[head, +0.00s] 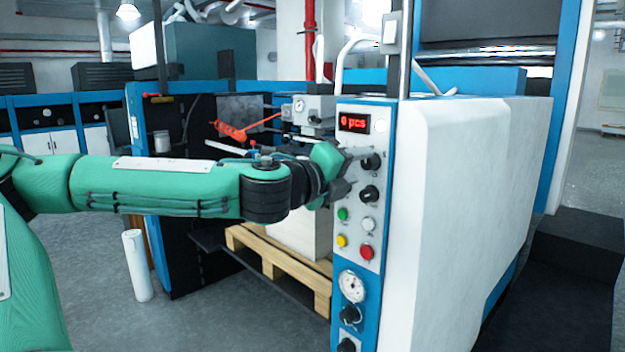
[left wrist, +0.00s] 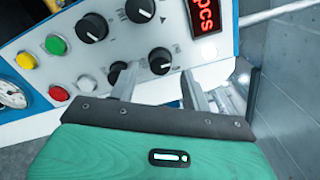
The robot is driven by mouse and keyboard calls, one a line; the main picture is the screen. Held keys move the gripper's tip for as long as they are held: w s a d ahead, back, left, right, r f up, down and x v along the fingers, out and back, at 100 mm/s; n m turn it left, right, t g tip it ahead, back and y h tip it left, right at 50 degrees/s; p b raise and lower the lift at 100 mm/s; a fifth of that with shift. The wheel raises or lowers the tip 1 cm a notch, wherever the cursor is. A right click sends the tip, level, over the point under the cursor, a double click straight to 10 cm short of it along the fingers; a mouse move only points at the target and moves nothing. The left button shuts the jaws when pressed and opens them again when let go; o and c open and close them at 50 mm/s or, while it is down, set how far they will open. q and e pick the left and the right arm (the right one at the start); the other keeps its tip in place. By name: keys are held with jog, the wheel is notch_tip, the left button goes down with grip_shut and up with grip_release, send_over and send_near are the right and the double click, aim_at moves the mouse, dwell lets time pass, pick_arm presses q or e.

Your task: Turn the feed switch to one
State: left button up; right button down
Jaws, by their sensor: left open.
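The tall control panel (head: 378,230) on the blue and white machine carries black rotary knobs. Its labels are too small to read, so I cannot tell which knob is the feed switch. My left gripper (head: 357,168) is at the upper knobs, its fingers spread and empty. In the left wrist view, one black knob (left wrist: 160,61) shows between and beyond the open fingers (left wrist: 157,73). Another knob (left wrist: 118,72) is partly hidden behind the left finger. Two more knobs, one (left wrist: 92,27) and another (left wrist: 140,10), sit farther up. Contact cannot be told. The right gripper is out of view.
A red display (head: 353,122) reads "0 pcs". Green (head: 342,214), white (head: 369,224), yellow (head: 342,240) and red (head: 367,252) buttons sit below the knobs, above a gauge (head: 352,285). A wooden pallet (head: 285,266) and white roll (head: 138,266) stand left. Grey floor lies in front.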

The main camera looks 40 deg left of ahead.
pick_arm(q)
jog(key=s+b, duration=0.2)
jog(key=s, duration=0.9)
jog(key=shift+s+a, duration=0.2)
jog(key=shift+a, duration=0.25)
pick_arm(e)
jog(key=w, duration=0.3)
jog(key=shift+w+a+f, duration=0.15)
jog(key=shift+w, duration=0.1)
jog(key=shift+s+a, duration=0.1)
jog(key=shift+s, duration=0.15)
